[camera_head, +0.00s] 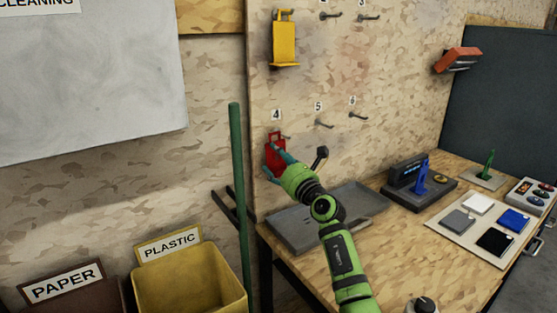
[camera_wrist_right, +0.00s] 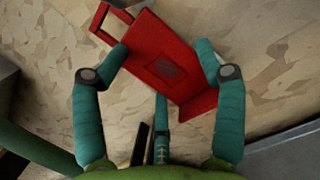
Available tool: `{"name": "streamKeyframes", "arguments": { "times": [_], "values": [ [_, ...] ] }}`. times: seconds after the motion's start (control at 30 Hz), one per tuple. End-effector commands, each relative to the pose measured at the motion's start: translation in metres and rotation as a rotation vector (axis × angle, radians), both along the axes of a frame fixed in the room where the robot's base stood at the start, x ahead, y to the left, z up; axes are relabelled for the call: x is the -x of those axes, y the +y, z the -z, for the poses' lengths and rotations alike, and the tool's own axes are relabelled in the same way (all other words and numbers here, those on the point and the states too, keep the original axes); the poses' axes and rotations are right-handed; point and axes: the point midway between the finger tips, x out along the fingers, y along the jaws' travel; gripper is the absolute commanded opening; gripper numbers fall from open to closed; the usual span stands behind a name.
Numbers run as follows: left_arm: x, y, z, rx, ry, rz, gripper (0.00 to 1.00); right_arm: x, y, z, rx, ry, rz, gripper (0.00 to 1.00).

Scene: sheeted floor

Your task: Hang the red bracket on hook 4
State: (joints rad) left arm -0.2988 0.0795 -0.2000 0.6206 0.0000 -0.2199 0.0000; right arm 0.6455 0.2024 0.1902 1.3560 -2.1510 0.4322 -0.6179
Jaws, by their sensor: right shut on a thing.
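The red bracket (camera_head: 274,150) is at the board just below the number 4 label (camera_head: 276,115). A hook marked 4 (camera_head: 287,138) shows only in small part beside the bracket's top; I cannot tell whether the bracket's opening is around it. My right gripper (camera_head: 278,157) is shut on the red bracket. In the right wrist view the bracket (camera_wrist_right: 165,65) sits tilted between the teal fingers of the right gripper (camera_wrist_right: 165,70), its handle-like opening at upper left, the wood board behind it. My left gripper is not in view.
A yellow bracket (camera_head: 285,45) hangs above. Hooks 5 (camera_head: 324,124) and 6 (camera_head: 358,115) are empty to the right. A grey tray (camera_head: 350,203) lies on the workbench below. A green pole (camera_head: 240,190) stands left, near the yellow plastic bin (camera_head: 190,283).

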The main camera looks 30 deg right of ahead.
Motion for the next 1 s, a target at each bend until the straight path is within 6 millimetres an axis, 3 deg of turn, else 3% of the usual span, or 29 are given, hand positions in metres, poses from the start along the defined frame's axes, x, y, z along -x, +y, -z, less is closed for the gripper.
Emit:
{"name": "streamKeyframes", "arguments": {
  "times": [0.37,0.4,0.43,0.83,1.0],
  "values": [
    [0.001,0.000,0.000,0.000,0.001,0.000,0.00,0.000,0.000,-0.001,0.001,-0.002,0.001,0.15],
    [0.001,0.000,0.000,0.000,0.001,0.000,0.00,0.000,0.000,-0.001,0.001,-0.002,0.001,0.87],
    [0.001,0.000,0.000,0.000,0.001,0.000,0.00,0.000,0.000,-0.001,0.001,-0.002,0.001,0.99],
    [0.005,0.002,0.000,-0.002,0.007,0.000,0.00,0.001,0.000,0.002,0.000,0.004,0.000,0.99],
    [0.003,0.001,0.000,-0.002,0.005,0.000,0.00,0.013,-0.001,0.005,0.001,0.003,0.000,0.99]
  ]
}}
